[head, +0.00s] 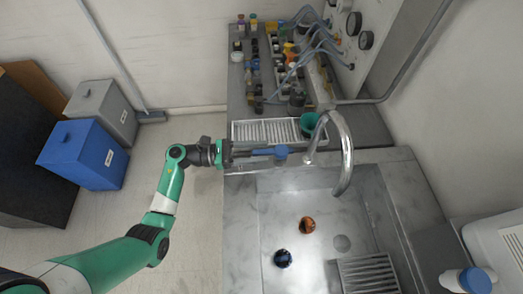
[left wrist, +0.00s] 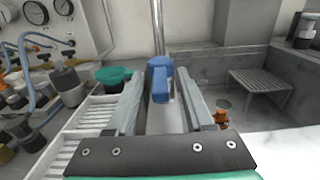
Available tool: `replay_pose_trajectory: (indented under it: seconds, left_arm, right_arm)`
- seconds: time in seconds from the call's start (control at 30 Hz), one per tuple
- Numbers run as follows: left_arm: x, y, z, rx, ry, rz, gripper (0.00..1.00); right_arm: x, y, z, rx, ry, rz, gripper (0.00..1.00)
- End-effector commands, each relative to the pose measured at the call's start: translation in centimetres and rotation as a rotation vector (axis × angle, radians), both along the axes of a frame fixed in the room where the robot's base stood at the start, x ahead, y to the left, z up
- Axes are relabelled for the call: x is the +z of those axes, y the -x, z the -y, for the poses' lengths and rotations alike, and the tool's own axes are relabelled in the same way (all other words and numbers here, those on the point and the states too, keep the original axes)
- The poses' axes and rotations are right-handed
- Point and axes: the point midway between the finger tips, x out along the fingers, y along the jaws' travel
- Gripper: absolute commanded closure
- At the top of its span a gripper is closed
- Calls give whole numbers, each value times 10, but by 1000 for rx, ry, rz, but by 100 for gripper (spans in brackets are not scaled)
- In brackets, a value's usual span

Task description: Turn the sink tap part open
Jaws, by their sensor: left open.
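The sink tap is a curved chrome spout (head: 346,150) rising at the back of the steel sink. Its blue lever (head: 281,152) points left from the tap, toward my gripper. My left gripper (head: 254,154) reaches in from the left and is open, with its fingers aimed at the lever. In the left wrist view, the blue lever (left wrist: 160,84) shows between the two finger ends, with the chrome pipe behind it. I cannot tell whether the fingers touch it. My right gripper is not in view.
The sink basin (head: 290,205) holds an orange cup (head: 307,225), a dark blue cup (head: 283,258) and a grate (head: 368,274). Bins stand far left.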

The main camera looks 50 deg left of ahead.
Motion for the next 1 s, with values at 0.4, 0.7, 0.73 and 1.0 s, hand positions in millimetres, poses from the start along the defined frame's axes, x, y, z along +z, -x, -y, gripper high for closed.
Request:
replay_pose_trajectory:
  seconds: [0.4,0.7,0.73,1.0]
  left_arm:
    - [0,-8,6,1,0,0,56]
    - [0,-7,6,0,0,0,100]
    - [0,-7,6,0,1,1,100]
    - [0,-7,6,0,1,1,100]
  right_arm:
    - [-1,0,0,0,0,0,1]
    - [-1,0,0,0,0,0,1]
    - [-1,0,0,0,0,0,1]
    - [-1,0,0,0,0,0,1]
